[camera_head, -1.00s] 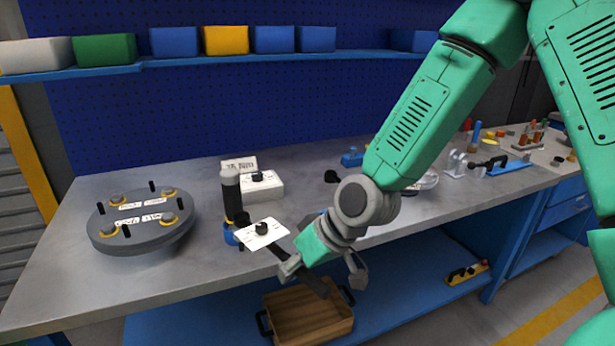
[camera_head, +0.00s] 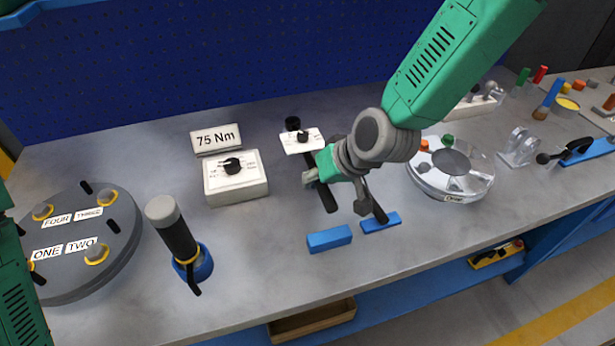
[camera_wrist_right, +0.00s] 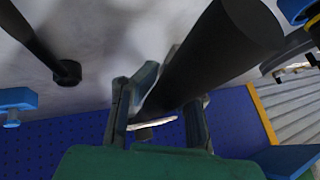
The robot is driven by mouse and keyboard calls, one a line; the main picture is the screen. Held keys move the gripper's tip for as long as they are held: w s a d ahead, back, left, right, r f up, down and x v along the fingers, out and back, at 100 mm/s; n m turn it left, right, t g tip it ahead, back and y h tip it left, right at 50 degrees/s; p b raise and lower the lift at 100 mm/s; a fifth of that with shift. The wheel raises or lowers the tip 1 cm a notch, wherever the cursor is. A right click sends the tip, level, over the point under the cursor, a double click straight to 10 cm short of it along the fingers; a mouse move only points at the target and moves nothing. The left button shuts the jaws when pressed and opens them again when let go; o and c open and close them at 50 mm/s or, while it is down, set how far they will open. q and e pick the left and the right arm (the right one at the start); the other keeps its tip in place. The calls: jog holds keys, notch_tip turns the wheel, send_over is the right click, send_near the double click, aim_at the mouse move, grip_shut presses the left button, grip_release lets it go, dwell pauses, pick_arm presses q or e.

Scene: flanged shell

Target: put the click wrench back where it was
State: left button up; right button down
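The click wrench (camera_head: 327,198) is a dark bar with a white card and a black knob (camera_head: 302,137) near its far end. My right gripper (camera_head: 345,192) is closed around it and holds it tilted, seemingly above the bench. In the right wrist view, the thick black bar (camera_wrist_right: 205,65) passes between the fingers of the right gripper (camera_wrist_right: 160,100), with part of the white card beyond. Two blue blocks (camera_head: 330,238) (camera_head: 380,222) lie on the bench nearer the front, empty on top. My left gripper is not in view.
A white dial box (camera_head: 235,190) with a 75 Nm sign (camera_head: 216,139) stands left of the gripper. A black handle in a blue holder (camera_head: 203,263) and a grey flanged disc (camera_head: 105,262) are further left. A clear round part (camera_head: 478,182) stands to the right.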

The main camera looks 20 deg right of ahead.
aim_at(307, 211)
jog(key=f, duration=0.3)
jog(key=shift+s+d+f, duration=0.1)
jog(key=shift+d+f, duration=0.2)
jog(key=shift+f, duration=0.1)
notch_tip(307, 211, down, 4)
jog(key=shift+f, duration=0.15)
jog(key=c, duration=1.7)
grip_release()
jog(key=shift+a, duration=0.1)
jog(key=v, duration=1.2)
jog(key=shift+s+f, duration=0.1)
